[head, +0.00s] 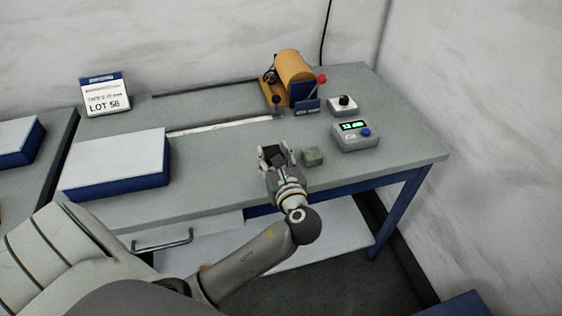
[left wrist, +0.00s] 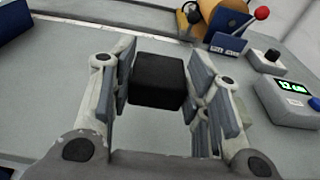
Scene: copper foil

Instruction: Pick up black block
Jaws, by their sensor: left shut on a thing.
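The black block (left wrist: 158,80) sits between the two finger pads of my left gripper (left wrist: 160,90) in the left wrist view. In the head view my left gripper (head: 274,155) is over the front part of the grey table, and the black block (head: 272,157) shows dark between its fingers. The gripper is shut on the block. I cannot tell whether the block still touches the table. A grey-green block (head: 312,156) lies on the table just right of the gripper. My right gripper is in neither view.
A copper-coloured roll on a stand (head: 294,75) with a red knob is at the back. A grey box with a green display (head: 354,135) and a small black-knobbed box (head: 343,105) stand to the right. A blue and white case (head: 118,162) and a LOT 58 sign (head: 105,95) are left.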

